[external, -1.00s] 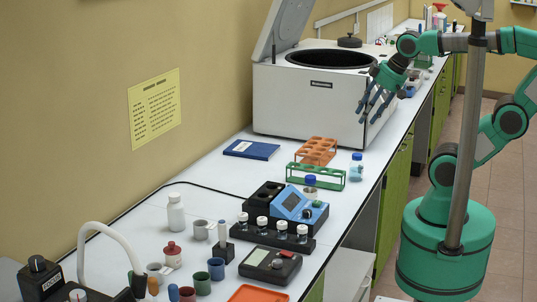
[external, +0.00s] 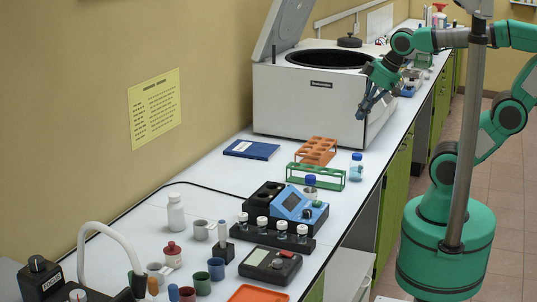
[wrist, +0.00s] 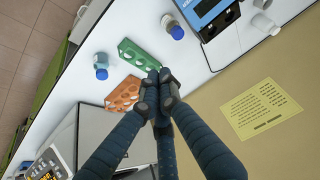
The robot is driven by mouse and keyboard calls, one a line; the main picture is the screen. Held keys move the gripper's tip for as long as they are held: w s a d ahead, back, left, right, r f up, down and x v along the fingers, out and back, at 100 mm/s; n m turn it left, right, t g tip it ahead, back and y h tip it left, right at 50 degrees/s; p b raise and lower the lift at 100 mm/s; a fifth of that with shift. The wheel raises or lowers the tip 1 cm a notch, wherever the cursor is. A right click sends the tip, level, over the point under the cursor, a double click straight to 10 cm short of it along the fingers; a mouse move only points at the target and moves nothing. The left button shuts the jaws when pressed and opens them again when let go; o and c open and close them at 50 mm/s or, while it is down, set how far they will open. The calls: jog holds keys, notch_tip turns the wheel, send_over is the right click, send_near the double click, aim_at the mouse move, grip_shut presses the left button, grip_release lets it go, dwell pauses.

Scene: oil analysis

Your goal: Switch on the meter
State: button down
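A dark handheld meter (external: 270,266) with a grey display and a knob lies nearer the camera. I cannot tell which one is the task's meter, or whether either is on. My gripper (external: 366,108) is in the air in front of the white centrifuge, well away from both. In the wrist view its dark fingers (wrist: 157,84) converge, tips together, with nothing seen between them.
The open-lidded centrifuge (external: 308,105) stands behind my gripper. Orange (external: 318,148) and green (external: 301,178) racks, a blue-capped bottle (external: 356,168) and a blue-capped jar (external: 310,184) stand between it and the blue instrument. A row of vials (external: 282,230) fronts that instrument. A blue book (external: 251,149) lies near the wall.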

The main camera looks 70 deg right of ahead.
jog(key=w+a+r+g+p, duration=0.1)
jog(key=w+a+p, duration=0.2)
jog(key=w+a, duration=0.45)
jog(key=g+p, duration=0.3)
jog(key=p, duration=0.7)
send_over(287, 254)
jog(key=d, duration=0.1)
notch_tip(287, 254, down, 13)
jog(key=shift+s+d, duration=0.2)
jog(key=shift+s, duration=0.2)
jog(key=shift+f+b, duration=0.15)
jog(key=shift+b, duration=0.15)
jog(key=f, duration=0.4)
jog(key=w+f+b, duration=0.1)
jog(key=f, duration=0.4)
jog(key=w+f, duration=0.1)
jog(key=f, duration=0.3)
jog(key=shift+f, duration=0.25)
jog(key=shift+b, duration=0.3)
